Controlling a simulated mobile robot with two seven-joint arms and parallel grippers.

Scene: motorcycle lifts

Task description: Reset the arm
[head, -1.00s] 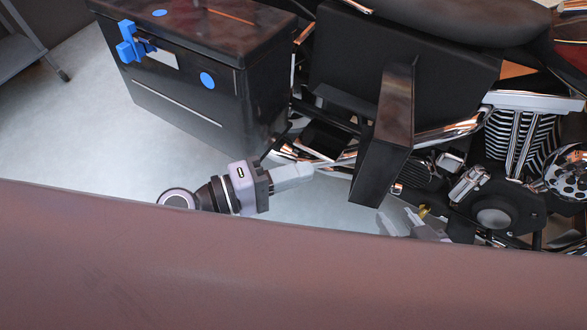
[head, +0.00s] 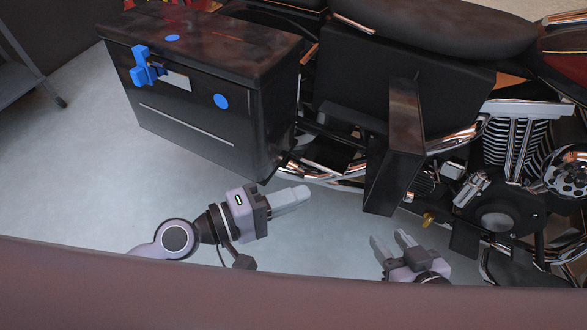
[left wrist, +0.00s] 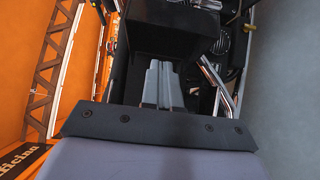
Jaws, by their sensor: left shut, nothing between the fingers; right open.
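My left gripper (head: 290,198) is shut and empty, over the grey floor in front of the motorcycle, below the black side case. Its closed fingers (left wrist: 163,86) also show in the left wrist view, with dark motorcycle parts beyond them. My right gripper (head: 388,242) is open and empty, with its fingers apart. It is near the lower edge of the head view, below the dark bracket and left of the engine. Most of the right arm is hidden behind the brown surface at the bottom.
The black case (head: 190,115) with blue parts stands at the upper left. The motorcycle engine (head: 510,160) and dark bracket (head: 395,165) fill the right side. A brown surface (head: 300,305) crosses the bottom. Grey floor (head: 70,180) is clear at left. A grey cart (head: 25,75) stands upper left.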

